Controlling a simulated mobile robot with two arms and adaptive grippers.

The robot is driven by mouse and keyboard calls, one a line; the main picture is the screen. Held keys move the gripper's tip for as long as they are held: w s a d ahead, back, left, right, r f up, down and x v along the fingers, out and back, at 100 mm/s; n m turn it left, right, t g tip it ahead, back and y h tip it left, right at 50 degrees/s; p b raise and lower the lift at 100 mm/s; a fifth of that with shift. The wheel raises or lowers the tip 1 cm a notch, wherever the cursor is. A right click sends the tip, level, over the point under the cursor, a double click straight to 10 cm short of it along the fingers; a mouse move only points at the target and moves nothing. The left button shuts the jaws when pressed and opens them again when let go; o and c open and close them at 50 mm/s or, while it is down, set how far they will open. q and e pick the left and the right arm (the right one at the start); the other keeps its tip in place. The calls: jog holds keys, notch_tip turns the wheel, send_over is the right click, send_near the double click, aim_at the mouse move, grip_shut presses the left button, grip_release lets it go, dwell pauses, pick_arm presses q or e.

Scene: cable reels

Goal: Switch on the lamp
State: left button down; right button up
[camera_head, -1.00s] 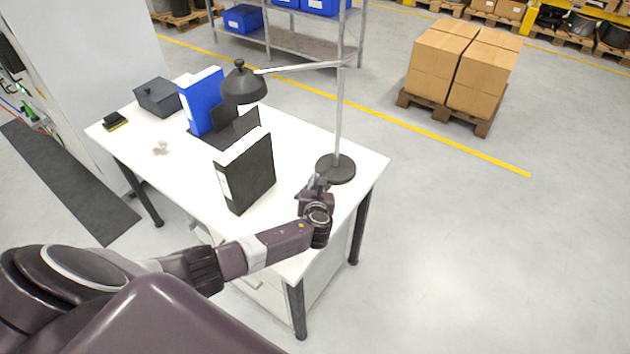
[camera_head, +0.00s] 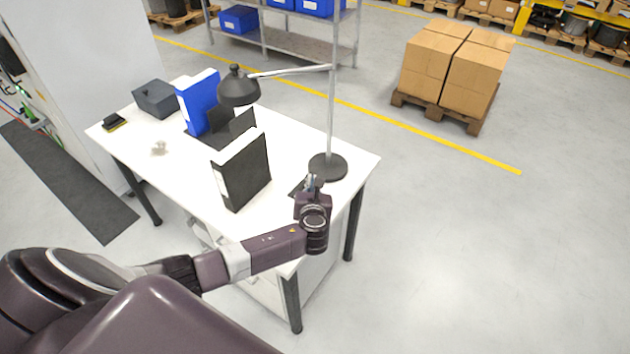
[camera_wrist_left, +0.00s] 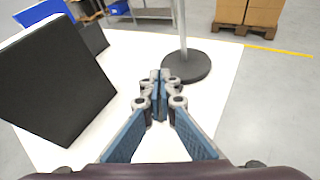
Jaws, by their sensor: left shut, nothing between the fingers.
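The desk lamp has a dark shade (camera_head: 238,88), a thin grey pole (camera_head: 331,112) and a round black base (camera_head: 328,167). It stands on the right end of the white desk (camera_head: 300,135), with its arm reaching left. The base (camera_wrist_left: 186,66) and lower pole (camera_wrist_left: 182,25) also show in the left wrist view. My left gripper (camera_head: 313,180) is shut and empty, with its tips (camera_wrist_left: 159,76) just in front of the base; I cannot tell whether they touch it. No lit glow shows at the shade. My right gripper is not in view.
A black binder (camera_head: 242,172) stands left of my left gripper. Stacked cartons (camera_head: 455,68) on a pallet are behind the desk, on open floor.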

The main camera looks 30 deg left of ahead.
pick_arm(q)
jog(key=s+d+r, duration=0.2)
jog(key=r, duration=0.1)
jog(key=shift+d, duration=0.2)
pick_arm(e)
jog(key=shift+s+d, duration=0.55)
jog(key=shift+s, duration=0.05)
pick_arm(q)
jog(key=shift+s+r, duration=0.1)
